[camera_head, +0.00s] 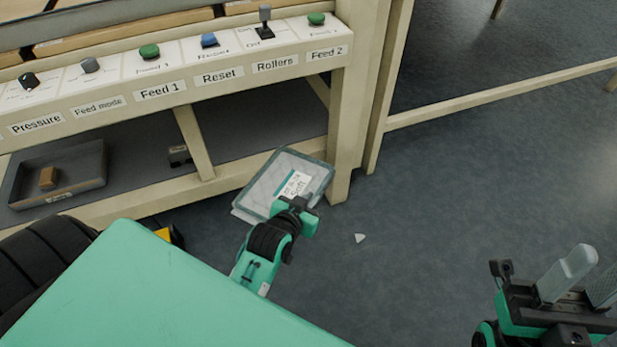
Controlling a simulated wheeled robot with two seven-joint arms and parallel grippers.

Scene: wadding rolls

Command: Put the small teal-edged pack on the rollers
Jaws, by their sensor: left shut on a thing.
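The small teal-edged pack (263,181) is a clear flat pack with a white and teal label, in the middle of the head view. It is tilted, in front of the bench's front leg. My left gripper (296,207) is shut on its near edge; the fingertips are partly hidden by the gripper body. My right gripper (582,285) is at the lower right, with two pale fingers apart and nothing seen between them. The rollers themselves are not clearly in view; a switch labelled Rollers (265,22) is on the panel.
A control panel (180,77) with labelled buttons and knobs runs along the bench at upper left. A grey tray (85,183) with a small brown block (48,178) sits on the lower shelf. A pale scrap (360,238) lies on the floor. Open floor is to the right.

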